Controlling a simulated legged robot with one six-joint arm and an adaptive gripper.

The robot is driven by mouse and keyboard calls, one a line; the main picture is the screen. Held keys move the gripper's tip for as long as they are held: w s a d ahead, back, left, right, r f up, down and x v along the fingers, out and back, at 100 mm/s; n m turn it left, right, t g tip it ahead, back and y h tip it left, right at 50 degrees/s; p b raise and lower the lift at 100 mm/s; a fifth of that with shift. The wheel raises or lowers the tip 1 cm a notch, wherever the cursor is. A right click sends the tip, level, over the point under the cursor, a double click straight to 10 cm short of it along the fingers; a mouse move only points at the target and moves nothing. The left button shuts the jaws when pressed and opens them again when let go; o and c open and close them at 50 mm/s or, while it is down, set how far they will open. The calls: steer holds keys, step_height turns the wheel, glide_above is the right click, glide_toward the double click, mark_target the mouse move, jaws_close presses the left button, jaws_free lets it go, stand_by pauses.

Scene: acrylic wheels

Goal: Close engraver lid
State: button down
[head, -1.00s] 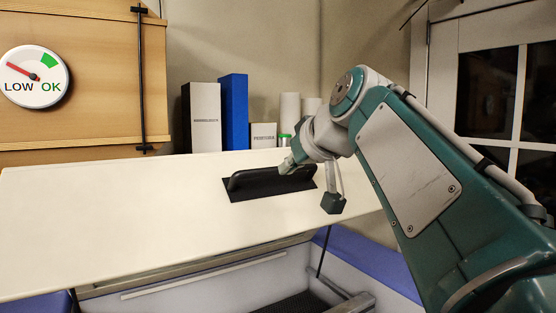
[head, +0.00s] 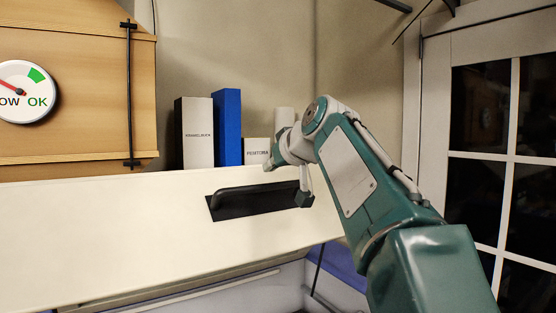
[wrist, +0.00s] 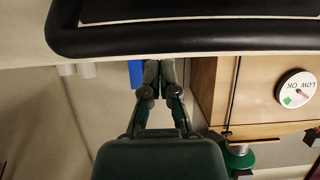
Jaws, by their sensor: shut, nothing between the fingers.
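The engraver lid (head: 110,235) is a wide cream panel in the head view. It stands open at a tilt above the engraver body. A black handle (head: 240,197) sits in a dark recess on the lid; its bar (wrist: 190,38) also spans the top of the wrist view. My gripper (head: 268,166) is at the upper right of the handle, close to it; I cannot tell whether it touches. In the wrist view my gripper (wrist: 160,68) has its fingers together with nothing between them, just below the handle bar. Most of the engraver's inside is hidden by the lid.
Behind the lid stand a white box (head: 195,135), a blue box (head: 227,127) and a smaller white box (head: 257,152). A wooden cabinet with a gauge (head: 25,92) is at the left. A paned door (head: 485,150) is at the right.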

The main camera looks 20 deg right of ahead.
mark_target(278, 183)
steer(key=shift+w+f, duration=0.2)
steer(key=shift+w, duration=0.05)
steer(key=shift+s+a+f, duration=0.1)
steer(key=shift+s+f, duration=0.2)
steer(key=shift+s, duration=0.55)
steer(key=shift+s+a+f, duration=0.2)
steer(key=shift+s+f, duration=0.25)
steer(key=shift+s, duration=0.3)
steer(key=shift+s+d+f, duration=0.1)
steer(key=shift+d, duration=0.3)
